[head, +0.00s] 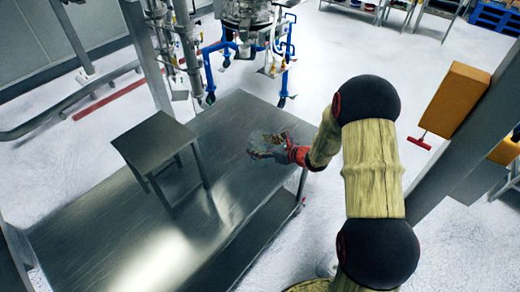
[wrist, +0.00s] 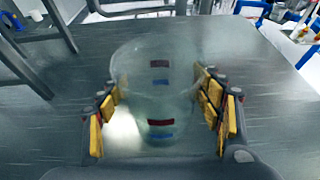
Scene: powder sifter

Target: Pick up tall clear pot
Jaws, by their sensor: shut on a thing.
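The tall clear pot (wrist: 155,80) is see-through, with red and blue marks on its side. In the wrist view it stands between the yellow-padded fingers of my gripper (wrist: 163,112), which are shut on it from both sides. In the head view my gripper (head: 276,152) is over the right part of the metal table, and the pot (head: 260,140) shows faintly at its fingertips. I cannot tell whether the pot's base touches the table.
The metal table (head: 120,240) is mostly bare. A small metal stool (head: 155,140) stands on its left part. Blue-framed equipment (head: 243,45) stands behind the table. A post with an orange box (head: 455,100) is at the right.

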